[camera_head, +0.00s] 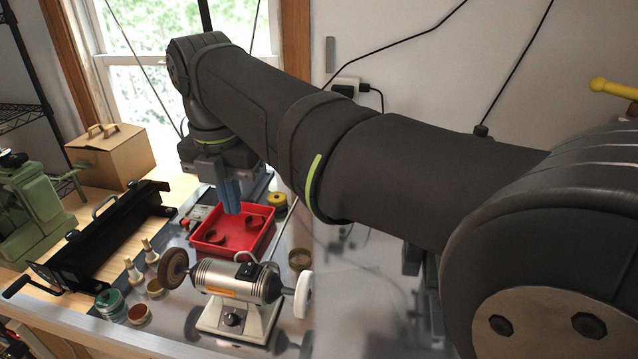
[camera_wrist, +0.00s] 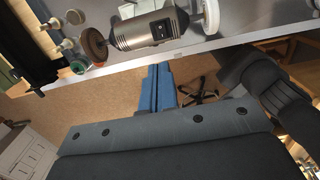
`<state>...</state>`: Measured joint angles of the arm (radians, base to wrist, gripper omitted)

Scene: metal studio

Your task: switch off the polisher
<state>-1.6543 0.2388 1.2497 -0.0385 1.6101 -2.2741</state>
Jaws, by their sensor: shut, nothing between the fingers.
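The polisher (camera_head: 262,289) is a silver motor on a pale base with a brown wheel (camera_head: 173,268) at its left and a white wheel (camera_head: 303,295) at its right. A black switch box (camera_head: 249,271) sits on top of the motor, and a dark round knob (camera_head: 232,319) is on the base front. The polisher (camera_wrist: 140,31) and switch box (camera_wrist: 166,28) also show at the top of the wrist view. My gripper (camera_head: 231,211) has blue fingers, shut and empty, pointing down above and behind the polisher, apart from it. The fingers (camera_wrist: 158,68) also show in the wrist view.
A red tray (camera_head: 268,232) with brown rings lies behind the polisher. Small jars (camera_head: 140,315) and white-tipped cones (camera_head: 151,251) stand to its left, beside a black sheet-metal folder (camera_head: 105,236). A cardboard box (camera_head: 112,156) is at the back left. A small tin (camera_head: 299,260) stands behind the white wheel.

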